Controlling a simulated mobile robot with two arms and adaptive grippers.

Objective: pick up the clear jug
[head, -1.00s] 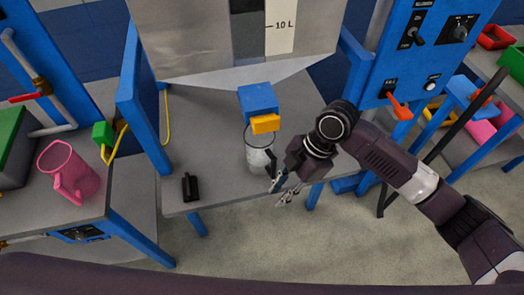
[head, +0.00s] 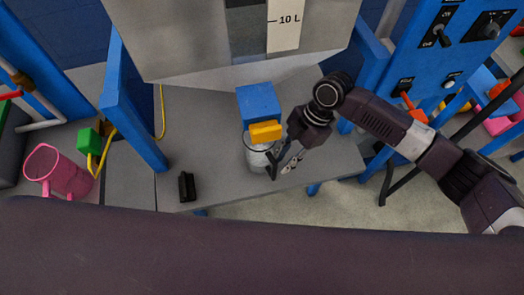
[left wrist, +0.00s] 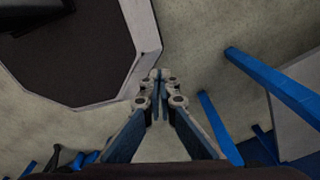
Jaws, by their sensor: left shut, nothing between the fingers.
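My right gripper (head: 284,163) is just right of the handle, fingers pointing down and left. The fingers look apart; whether they touch the handle is unclear. My left gripper (left wrist: 159,78) is shut and empty in the left wrist view, over the floor and far from any jug.
The blue block (head: 258,101) with its yellow piece (head: 265,132) overhangs the jug closely. A small black object (head: 187,186) lies on the bench (head: 225,190) to the left. A pink jug (head: 62,172) stands farther left. Blue posts flank the bench.

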